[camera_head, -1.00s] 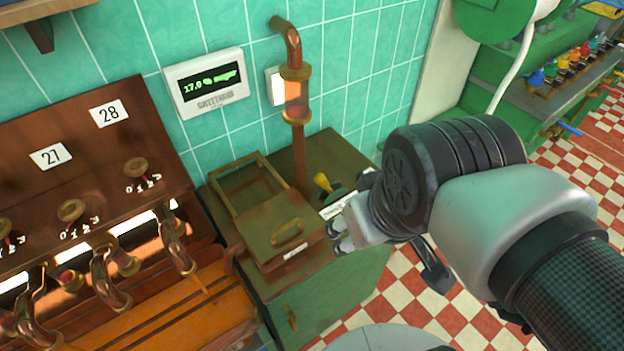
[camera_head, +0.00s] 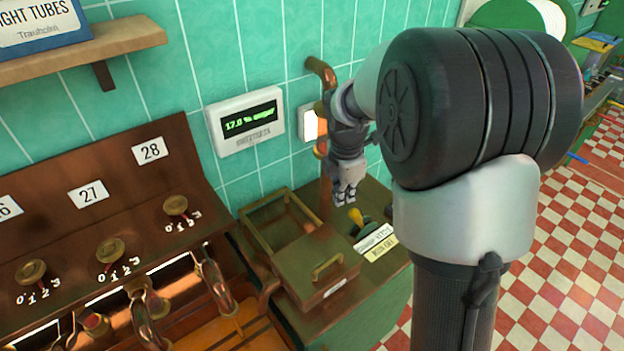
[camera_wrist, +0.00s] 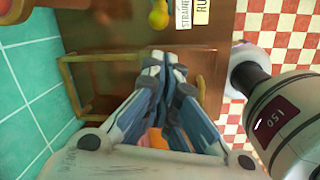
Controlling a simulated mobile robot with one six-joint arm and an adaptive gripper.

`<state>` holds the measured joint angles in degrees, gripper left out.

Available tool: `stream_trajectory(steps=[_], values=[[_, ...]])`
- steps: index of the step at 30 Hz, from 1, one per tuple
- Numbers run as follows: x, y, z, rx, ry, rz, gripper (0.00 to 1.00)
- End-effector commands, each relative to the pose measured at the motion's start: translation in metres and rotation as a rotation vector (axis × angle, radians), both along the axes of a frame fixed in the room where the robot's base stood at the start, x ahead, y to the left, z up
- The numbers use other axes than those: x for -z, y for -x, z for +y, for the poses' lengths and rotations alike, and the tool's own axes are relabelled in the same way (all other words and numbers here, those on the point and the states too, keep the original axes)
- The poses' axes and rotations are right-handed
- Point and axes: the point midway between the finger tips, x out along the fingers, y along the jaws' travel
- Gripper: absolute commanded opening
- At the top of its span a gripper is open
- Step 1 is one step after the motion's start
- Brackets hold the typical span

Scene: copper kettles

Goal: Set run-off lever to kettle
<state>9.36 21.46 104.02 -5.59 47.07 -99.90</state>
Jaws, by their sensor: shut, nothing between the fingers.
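The run-off lever (camera_head: 357,217) has a yellow knob and stands on the green cabinet's brown top, beside two label plates (camera_head: 376,243). The lever's knob also shows at the top of the wrist view (camera_wrist: 158,14), with the labels (camera_wrist: 192,12) to its right. Their text is only partly readable. My gripper (camera_head: 346,200) is shut and empty. It points down in front of the copper pipe, just left of the lever in the head view. In the wrist view my fingertips (camera_wrist: 163,58) are together and apart from the knob.
A copper box (camera_head: 318,262) with a handled lid and open frame stands left of the lever. A copper pipe (camera_head: 322,75) rises behind my gripper. A sugar display (camera_head: 246,122) hangs on the tiled wall.

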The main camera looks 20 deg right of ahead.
Motion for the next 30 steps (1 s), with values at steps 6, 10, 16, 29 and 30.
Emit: stream_trajectory(steps=[6,10,16,29,30], values=[[0.017,-0.011,-0.007,-0.091,0.012,0.025,0.0],[0.018,-0.011,-0.007,-0.096,0.013,0.025,0.0],[0.018,-0.011,-0.007,-0.094,0.012,0.025,0.0],[0.082,-0.016,-0.013,-0.093,0.011,0.028,0.0],[0.088,-0.017,-0.013,-0.093,0.011,0.027,0.0]])
